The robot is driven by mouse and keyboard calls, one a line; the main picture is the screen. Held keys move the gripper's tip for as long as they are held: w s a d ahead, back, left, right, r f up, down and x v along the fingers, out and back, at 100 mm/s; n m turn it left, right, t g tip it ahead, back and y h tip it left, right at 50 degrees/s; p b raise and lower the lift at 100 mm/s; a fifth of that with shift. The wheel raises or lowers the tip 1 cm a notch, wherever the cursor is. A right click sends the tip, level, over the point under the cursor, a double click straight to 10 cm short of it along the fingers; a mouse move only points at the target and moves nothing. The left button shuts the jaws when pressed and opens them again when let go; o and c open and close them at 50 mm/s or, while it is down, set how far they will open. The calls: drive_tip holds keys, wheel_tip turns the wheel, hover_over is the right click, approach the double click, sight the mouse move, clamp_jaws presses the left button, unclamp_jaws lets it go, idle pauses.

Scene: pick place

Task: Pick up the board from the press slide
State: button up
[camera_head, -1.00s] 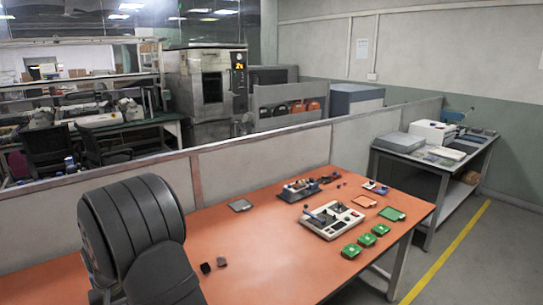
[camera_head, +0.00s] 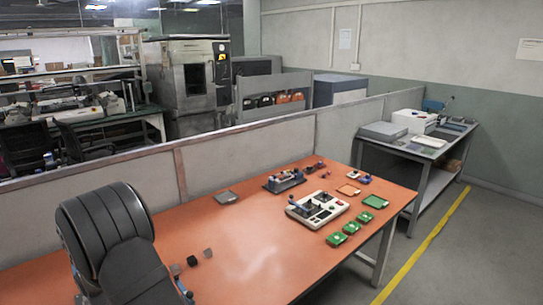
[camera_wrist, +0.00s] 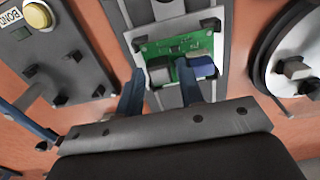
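The green board (camera_wrist: 196,42) sits on the grey metal press slide (camera_wrist: 178,14) in the wrist view. My gripper (camera_wrist: 160,82) has two blue fingers spread apart, just in front of the board's near edge. I see nothing clearly clamped between them; contact with the board cannot be told. In the head view my dark arm at lower left hides the slide and most of the gripper.
In the wrist view, a grey panel with a yellow button (camera_wrist: 38,16) stands at left and a round dial-like part (camera_wrist: 291,66) at right. In the head view, the orange table (camera_head: 250,240) carries a control box (camera_head: 317,208) and several green boards (camera_head: 336,239); its middle is clear.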

drive_tip(key=shift+c, duration=0.2)
drive_tip(key=c, duration=0.6)
drive_tip(key=shift+r, duration=3)
